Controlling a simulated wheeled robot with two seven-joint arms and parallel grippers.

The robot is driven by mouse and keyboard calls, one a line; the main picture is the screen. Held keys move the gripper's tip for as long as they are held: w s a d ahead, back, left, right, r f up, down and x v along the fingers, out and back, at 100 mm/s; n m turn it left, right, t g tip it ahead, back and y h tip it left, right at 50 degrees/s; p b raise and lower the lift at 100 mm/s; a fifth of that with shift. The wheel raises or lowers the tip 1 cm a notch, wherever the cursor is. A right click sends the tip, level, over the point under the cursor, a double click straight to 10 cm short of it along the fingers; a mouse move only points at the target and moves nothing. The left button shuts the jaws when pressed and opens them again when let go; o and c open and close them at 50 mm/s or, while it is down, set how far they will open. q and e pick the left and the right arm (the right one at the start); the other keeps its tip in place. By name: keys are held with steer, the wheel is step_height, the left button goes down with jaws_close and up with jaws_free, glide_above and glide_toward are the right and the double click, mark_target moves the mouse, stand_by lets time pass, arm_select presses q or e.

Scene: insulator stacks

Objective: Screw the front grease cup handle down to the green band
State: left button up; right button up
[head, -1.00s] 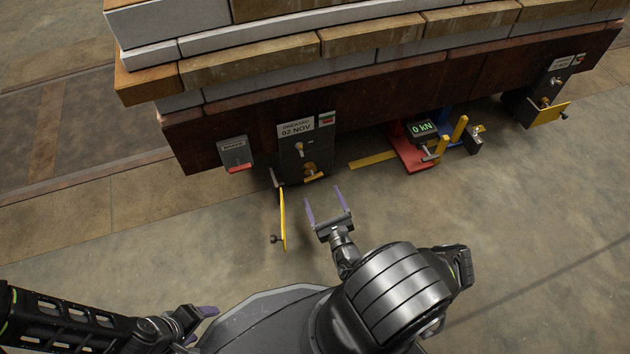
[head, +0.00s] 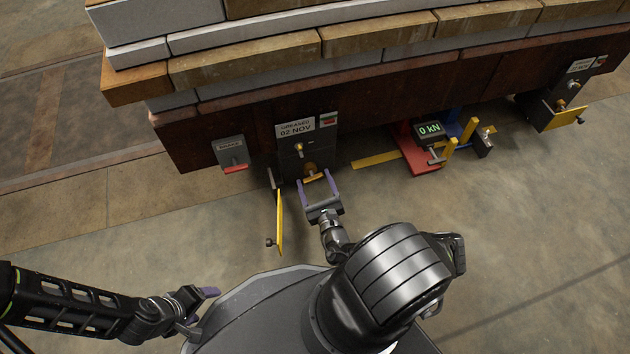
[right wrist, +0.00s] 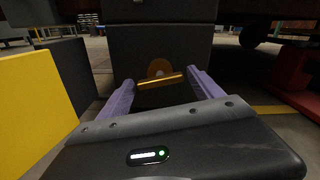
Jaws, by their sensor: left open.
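The front grease cup handle is a short orange-brown bar (head: 314,176) low on the dark box (head: 290,152) under the label "GREASED 02 NOV". In the right wrist view the bar (right wrist: 160,80) lies nearly level, with a round brown disc (right wrist: 159,67) behind it. My right gripper (head: 316,182) is open in front of the handle. Its purple fingertips (right wrist: 160,84) stand to either side of the bar, with small gaps visible. I cannot make out a green band. My left gripper (head: 209,295) is open and empty, low at the left, away from the box.
A yellow door (head: 279,222) stands open left of my right gripper, and it also fills the left of the right wrist view (right wrist: 35,110). A red jack (head: 408,150) with a "0 kN" display is to the right. The brick-laden beam (head: 370,105) overhangs the box.

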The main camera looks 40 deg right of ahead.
steer(key=c, duration=1.1)
steer(key=shift+c, duration=0.2)
steer(key=shift+m, duration=0.5)
steer(key=m, duration=0.5)
steer(key=shift+m, duration=0.4)
steer(key=o, duration=1.4)
steer(key=shift+s, duration=0.1)
